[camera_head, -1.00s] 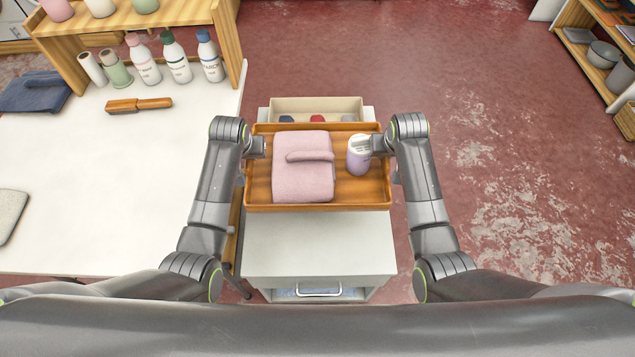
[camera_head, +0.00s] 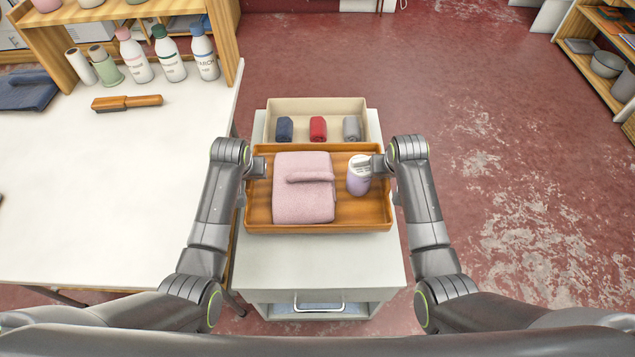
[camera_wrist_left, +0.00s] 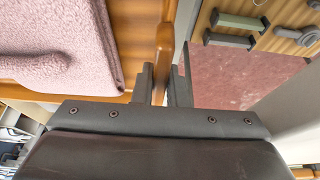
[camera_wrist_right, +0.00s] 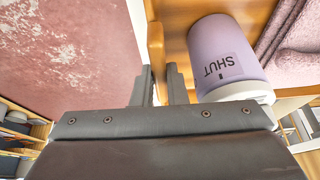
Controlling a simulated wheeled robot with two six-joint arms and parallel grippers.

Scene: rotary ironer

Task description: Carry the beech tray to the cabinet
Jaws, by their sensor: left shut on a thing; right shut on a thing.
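The beech tray (camera_head: 318,228) is in the middle of the head view, over the white cabinet (camera_head: 318,265). It looks level; I cannot tell whether it touches the cabinet top. On it lie a folded pink towel (camera_head: 303,200) and an upright lilac bottle with a white cap (camera_head: 359,180). My left gripper (camera_head: 262,166) is shut on the tray's left wall, which shows between its fingers in the left wrist view (camera_wrist_left: 163,75). My right gripper (camera_head: 376,166) is shut on the right wall, also seen in the right wrist view (camera_wrist_right: 157,75).
A cream bin (camera_head: 316,105) with blue, red and grey rolls stands on the cabinet behind the tray. A white table (camera_head: 110,180) with bottles and a brush (camera_head: 127,103) is at left. Open red floor (camera_head: 480,130) is at right, with a wooden shelf (camera_head: 595,80) beyond.

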